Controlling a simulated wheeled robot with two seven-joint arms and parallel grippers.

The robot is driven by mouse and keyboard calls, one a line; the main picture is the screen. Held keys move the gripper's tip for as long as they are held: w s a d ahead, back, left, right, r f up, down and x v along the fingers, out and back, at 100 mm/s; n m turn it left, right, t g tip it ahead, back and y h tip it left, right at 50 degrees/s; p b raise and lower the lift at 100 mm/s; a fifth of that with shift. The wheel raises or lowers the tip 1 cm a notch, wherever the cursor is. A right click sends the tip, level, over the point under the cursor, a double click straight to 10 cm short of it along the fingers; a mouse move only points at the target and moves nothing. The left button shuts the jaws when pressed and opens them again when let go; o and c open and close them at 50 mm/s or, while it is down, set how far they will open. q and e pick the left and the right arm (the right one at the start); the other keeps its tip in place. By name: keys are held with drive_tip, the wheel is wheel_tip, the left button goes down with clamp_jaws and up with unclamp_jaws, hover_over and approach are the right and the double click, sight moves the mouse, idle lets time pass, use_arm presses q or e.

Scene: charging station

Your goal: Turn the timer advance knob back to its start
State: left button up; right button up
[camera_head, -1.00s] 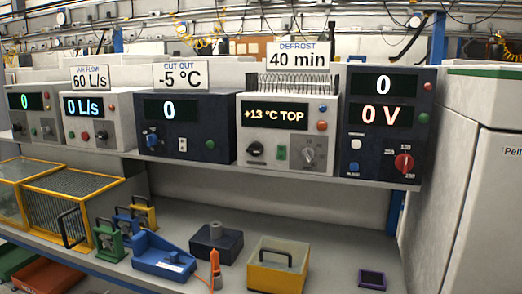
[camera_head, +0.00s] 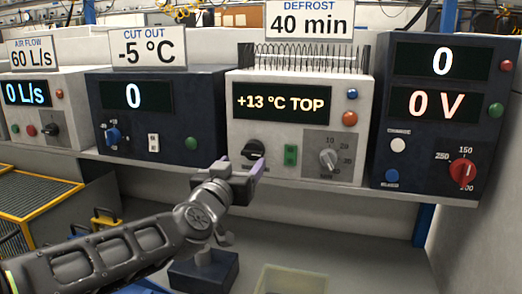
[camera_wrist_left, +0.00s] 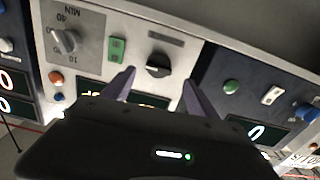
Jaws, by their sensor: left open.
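The white defrost unit (camera_head: 290,128) reads "+13 °C TOP" under a "40 min" sign. On its front are a black knob (camera_head: 254,150) at the left and a grey dial (camera_head: 329,160) with a minute scale at the right. I cannot read which is labelled timer advance. My left gripper (camera_head: 242,167) is open in front of the black knob, just below it in the head view. In the left wrist view the black knob (camera_wrist_left: 158,65) lies between and just beyond the spread fingertips (camera_wrist_left: 158,77); no contact shows. The grey dial (camera_wrist_left: 65,41) is off to the left there.
A green switch (camera_head: 290,155) sits between the two knobs. The dark cut-out unit (camera_head: 155,115) stands left, and a dark unit with a red knob (camera_head: 462,172) stands right. The shelf edge runs below. A dark block (camera_head: 205,270) and a yellow bin (camera_head: 292,279) lie beneath.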

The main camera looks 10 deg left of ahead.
sight(251, 154)
use_arm(q)
drive_tip(key=shift+m, duration=0.4)
drive_tip(key=shift+w+d+r, duration=0.1)
drive_tip(key=shift+w+d, duration=0.1)
drive_tip(key=shift+w, duration=1.55)
drive_tip(key=shift+w+d, duration=0.15)
drive_tip(key=shift+w, duration=1.6)
use_arm(e)
drive_tip(key=shift+s+r, duration=0.1)
drive_tip(key=shift+s, duration=0.15)
use_arm(q)
drive_tip(key=shift+c, duration=0.5)
drive_tip(key=c, duration=1.3)
drive_tip(key=shift+o, duration=0.2)
